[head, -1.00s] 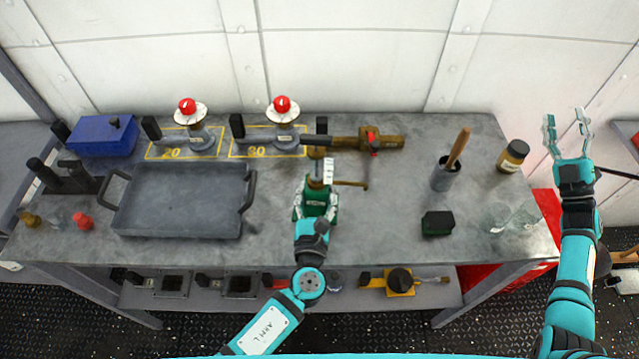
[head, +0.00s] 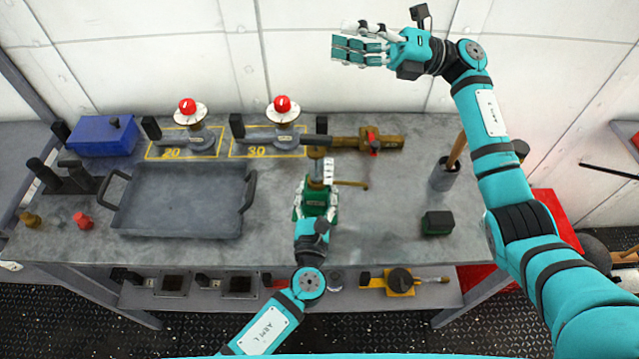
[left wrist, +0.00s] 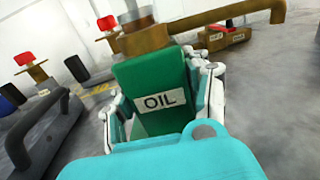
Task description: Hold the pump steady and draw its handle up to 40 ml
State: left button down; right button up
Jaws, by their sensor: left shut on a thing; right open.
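The pump is a green oil body (head: 318,196) with a brass top, a white marked strip (head: 328,172) and a brass spout (head: 352,184) pointing right. It stands on the bench. My left gripper (head: 316,203) is shut around the green body from the near side. In the left wrist view, the green body (left wrist: 152,82) with its OIL label sits between the fingers. A brass knob (head: 317,152), apparently the handle's top, sits low over the pump. The scale is too small to read. My right gripper (head: 350,47) is open and empty, raised up and right of the pump, fingers pointing left.
A brass valve piece (head: 378,140) with a red part and dark grip stands just behind the pump. A grey tray (head: 180,198) lies left. Two red-topped stations (head: 187,107) (head: 283,104) stand behind it. A dark green block (head: 437,222) and a cup (head: 445,174) are right.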

jog(key=s+a+n+g+h, duration=0.4)
jog(key=a+n+h, duration=0.1)
jog(key=a, duration=0.3)
jog(key=n+t+h, duration=0.5)
jog(key=h, duration=1.2)
send_near(316, 136)
jog(key=f, duration=0.7)
jog(key=d+f, duration=0.1)
jog(key=f, duration=0.2)
jog(key=shift+s+d+f, duration=0.1)
jog(key=shift+s+f, duration=0.1)
jog(key=shift+c, duration=0.2)
grip_shut()
jog(key=c, duration=0.8)
grip_release()
